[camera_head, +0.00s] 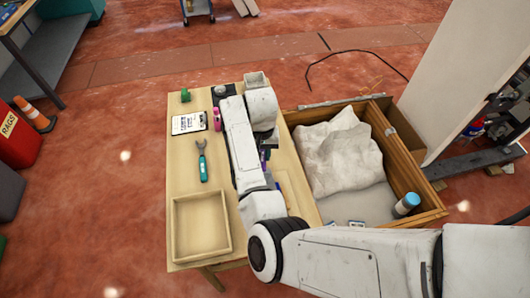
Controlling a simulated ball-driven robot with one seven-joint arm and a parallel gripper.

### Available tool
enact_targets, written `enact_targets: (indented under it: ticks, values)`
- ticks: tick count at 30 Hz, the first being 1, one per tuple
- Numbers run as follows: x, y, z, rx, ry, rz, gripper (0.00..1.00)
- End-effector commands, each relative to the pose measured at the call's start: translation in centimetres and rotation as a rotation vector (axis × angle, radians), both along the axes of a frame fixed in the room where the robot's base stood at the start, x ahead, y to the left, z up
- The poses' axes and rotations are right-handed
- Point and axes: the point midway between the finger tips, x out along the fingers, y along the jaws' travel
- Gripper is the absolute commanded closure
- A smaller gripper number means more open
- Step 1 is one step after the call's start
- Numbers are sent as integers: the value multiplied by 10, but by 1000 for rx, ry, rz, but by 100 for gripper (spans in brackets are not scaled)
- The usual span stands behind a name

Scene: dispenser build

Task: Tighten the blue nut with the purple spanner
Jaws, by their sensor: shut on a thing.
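My gripper (268,143) is over the right half of the wooden table, mostly hidden behind my own wrist and forearm. It is shut on the purple spanner (264,156), of which only a small purple part shows just below the dark fingers. The rest of the spanner is hidden by my arm. I cannot make out the blue nut; my arm covers much of that part of the table.
On the table (182,225) are a teal-handled spanner (203,163), a white printed card (188,123), a magenta item (216,119), a small green item (185,95) and an empty wooden tray (201,224). A crate (431,215) with white cloth stands close on the right.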

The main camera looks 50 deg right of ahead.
Motion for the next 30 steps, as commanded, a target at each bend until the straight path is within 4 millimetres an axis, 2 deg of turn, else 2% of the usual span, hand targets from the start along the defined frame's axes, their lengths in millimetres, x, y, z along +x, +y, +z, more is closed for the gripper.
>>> enact_targets:
  ticks: [14, 30]
  values:
    - [2, 2, 0, -1, -1, -23, 100]
    - [17, 14, 0, -1, -1, -184, 100]
